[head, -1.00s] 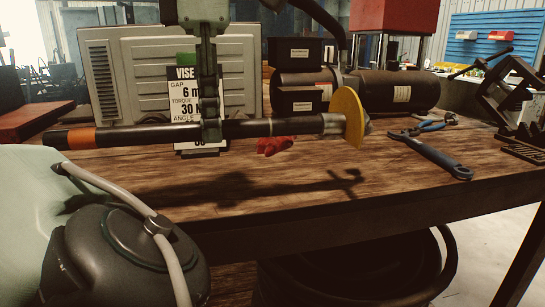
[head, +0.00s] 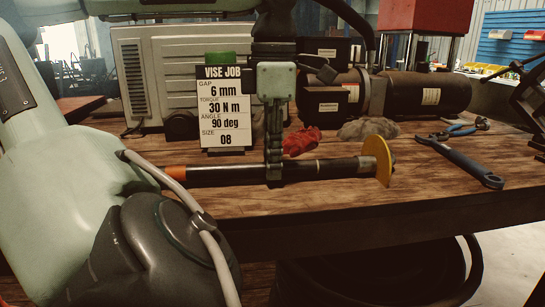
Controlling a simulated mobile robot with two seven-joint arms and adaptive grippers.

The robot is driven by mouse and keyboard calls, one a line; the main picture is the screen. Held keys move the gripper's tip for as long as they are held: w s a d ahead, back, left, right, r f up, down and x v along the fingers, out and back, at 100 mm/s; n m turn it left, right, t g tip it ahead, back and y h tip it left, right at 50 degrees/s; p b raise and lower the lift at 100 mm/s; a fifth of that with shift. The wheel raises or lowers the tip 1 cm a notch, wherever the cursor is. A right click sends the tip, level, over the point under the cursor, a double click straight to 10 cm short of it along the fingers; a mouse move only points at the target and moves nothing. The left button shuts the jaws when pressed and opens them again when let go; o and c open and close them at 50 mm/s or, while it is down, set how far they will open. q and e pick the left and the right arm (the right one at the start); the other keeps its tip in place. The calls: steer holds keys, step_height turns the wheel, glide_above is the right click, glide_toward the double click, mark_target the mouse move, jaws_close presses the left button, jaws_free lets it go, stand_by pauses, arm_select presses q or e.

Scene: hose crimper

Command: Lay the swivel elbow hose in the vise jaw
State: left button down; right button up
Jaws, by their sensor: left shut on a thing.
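The hose is a dark tube (head: 320,169) with an orange band near its left end and a yellow disc (head: 377,160) near its right end. It lies roughly level across the picture, in front of the job sign. My left gripper (head: 274,172) points down and is shut around the middle of the hose. My own arm covers the far left end of the hose. Whether the hose touches the bench is hard to tell. I cannot make out the vise jaw for certain. My right gripper is not in view.
The wooden bench (head: 330,208) holds a "VISE JOB" sign (head: 223,105), a red cloth (head: 301,141), a grey cloth (head: 369,129), a blue-handled wrench (head: 462,163) and pliers (head: 460,129). A dark frame-like device (head: 530,95) stands at the right edge.

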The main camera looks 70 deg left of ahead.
arm_select(q)
steer(key=c, duration=1.4)
jaws_free()
steer(key=shift+o, duration=0.2)
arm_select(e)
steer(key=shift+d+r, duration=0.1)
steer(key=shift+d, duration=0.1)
arm_select(q)
step_height(320, 180, up, 12)
steer(key=p, duration=0.1)
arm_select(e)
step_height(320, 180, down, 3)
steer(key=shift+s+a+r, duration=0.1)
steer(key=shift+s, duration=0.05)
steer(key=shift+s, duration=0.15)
arm_select(q)
steer(key=shift+d, duration=0.1)
